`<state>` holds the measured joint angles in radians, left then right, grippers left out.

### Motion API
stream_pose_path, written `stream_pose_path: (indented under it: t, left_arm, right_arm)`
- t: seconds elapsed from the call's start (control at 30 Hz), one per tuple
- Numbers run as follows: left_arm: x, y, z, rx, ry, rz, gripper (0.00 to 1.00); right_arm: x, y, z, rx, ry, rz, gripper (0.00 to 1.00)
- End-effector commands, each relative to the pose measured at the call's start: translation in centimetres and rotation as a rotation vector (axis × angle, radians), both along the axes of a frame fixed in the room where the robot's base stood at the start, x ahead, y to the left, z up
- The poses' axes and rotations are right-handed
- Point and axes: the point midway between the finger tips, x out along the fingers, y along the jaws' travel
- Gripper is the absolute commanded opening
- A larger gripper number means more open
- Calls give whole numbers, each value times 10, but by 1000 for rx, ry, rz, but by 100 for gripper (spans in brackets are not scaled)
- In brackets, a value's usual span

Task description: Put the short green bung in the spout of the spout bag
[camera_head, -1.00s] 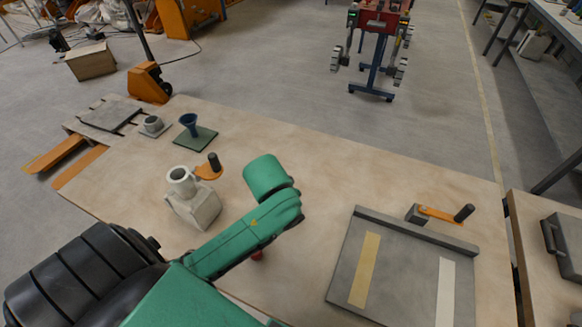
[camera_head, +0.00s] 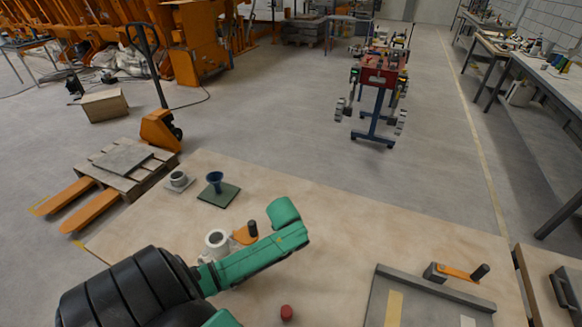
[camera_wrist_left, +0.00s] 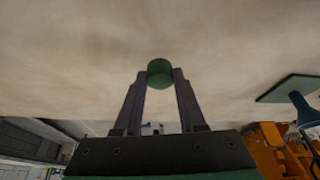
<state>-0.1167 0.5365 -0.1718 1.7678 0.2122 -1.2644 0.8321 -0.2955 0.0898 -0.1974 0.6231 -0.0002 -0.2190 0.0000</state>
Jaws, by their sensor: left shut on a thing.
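The spout bag stands on the table in the head view, with its pale round spout (camera_head: 216,240) open upward. My green left arm covers most of the bag's body. The short green bung (camera_wrist_left: 160,72) shows in the left wrist view, between the fingertips of my left gripper (camera_wrist_left: 160,78), which is shut on it. I cannot make out this gripper or the bung in the head view, so their distance from the spout is unclear. My right gripper is in neither view.
Beside the bag is an orange piece with a black knob (camera_head: 252,229). A blue funnel (camera_head: 215,180) on a green plate (camera_head: 219,197) and a grey flanged cup (camera_head: 178,180) stand farther back. A red piece (camera_head: 286,312) lies in front; a grey tray (camera_head: 377,300) is at right.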

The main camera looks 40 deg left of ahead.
Motion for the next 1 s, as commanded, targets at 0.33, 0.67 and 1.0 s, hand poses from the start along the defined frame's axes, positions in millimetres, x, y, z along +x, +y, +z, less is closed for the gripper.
stream_pose_path:
  t: [0.33, 0.67, 1.0]
  left_arm:
    - [1, -1, -45, 0, -2, -2, 0]
    - [0, -1, -46, -1, -2, -2, 69]
    - [0, -1, -43, 0, -1, -2, 69]
  right_arm:
    - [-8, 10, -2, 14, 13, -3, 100]
    - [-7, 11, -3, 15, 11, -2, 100]
    - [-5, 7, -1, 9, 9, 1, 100]
